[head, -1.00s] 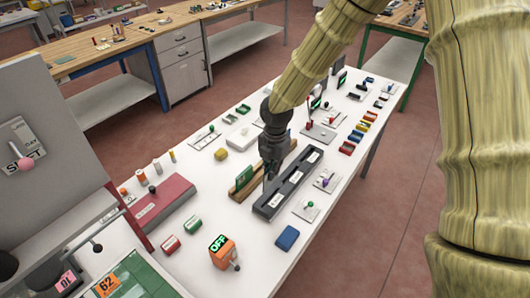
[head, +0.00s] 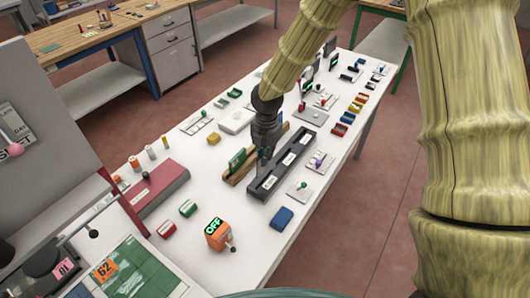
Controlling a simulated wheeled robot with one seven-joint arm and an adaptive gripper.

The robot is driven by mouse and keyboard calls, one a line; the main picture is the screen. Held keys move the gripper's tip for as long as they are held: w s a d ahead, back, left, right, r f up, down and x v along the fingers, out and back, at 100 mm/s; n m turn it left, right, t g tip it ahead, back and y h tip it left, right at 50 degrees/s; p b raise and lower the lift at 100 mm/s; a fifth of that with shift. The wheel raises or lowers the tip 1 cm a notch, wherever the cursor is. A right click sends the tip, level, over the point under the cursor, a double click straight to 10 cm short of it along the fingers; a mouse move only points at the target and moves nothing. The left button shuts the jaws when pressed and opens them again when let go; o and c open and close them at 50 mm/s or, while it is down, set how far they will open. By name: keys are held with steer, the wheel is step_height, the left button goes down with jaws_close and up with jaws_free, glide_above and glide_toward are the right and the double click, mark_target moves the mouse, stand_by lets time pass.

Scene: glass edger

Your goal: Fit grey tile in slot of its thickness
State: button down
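My gripper (head: 263,156) points down over the middle of the white bench, between a wooden rack and a long dark block. It is small and dark here, so I cannot tell whether its fingers are open or shut, or whether they hold anything. The wooden rack (head: 231,180) holds green tiles (head: 238,158) standing on edge, and my gripper hides part of it. The long dark block (head: 256,192) lies just right of the rack, with several white labels along its top. Its slots are too small to make out. I cannot pick out a grey tile.
An orange box reading OFF (head: 218,236), a blue block (head: 282,217) and a red flat case (head: 160,190) stand nearer. Small plates with knobs (head: 300,191) lie right of the dark block. Several coloured bins line the far right edge. Bare bench lies left of the rack.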

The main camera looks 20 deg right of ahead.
mark_target(265, 169)
steer(key=f, duration=0.1)
steer(key=f+b, duration=0.1)
steer(key=f, duration=0.2)
steer(key=shift+s+f+b, duration=0.35)
steer(key=shift+s+b, duration=0.05)
steer(key=shift+f, duration=0.35)
steer(key=shift+w+f, duration=0.2)
steer(key=shift+f, duration=0.3)
steer(key=shift+s+f, duration=0.1)
steer(key=shift+f+b, duration=0.3)
steer(key=shift+f, duration=0.1)
